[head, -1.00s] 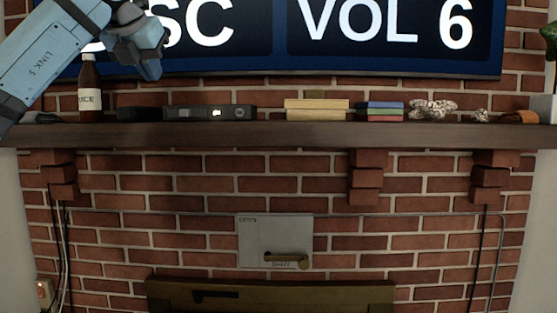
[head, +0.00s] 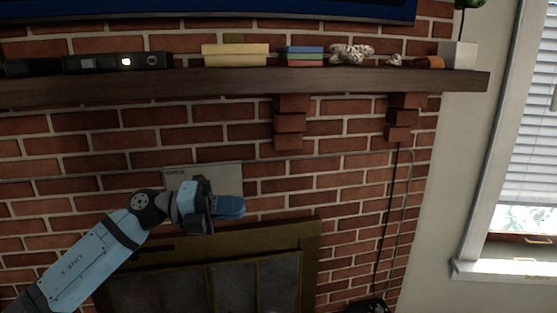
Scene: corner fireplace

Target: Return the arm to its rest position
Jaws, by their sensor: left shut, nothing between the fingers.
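My left arm comes in from the lower left in the head view. Its gripper (head: 229,207) is shut and empty, in front of the brick wall below the mantel. My right gripper is not in view.
The wooden mantel (head: 350,82) holds a black device (head: 105,62), yellow blocks (head: 235,54), stacked coloured books (head: 301,56), a pale rocky lump (head: 351,53) and a white pot (head: 459,55). Below is the brass-framed fireplace (head: 312,255). A window (head: 525,130) is at right.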

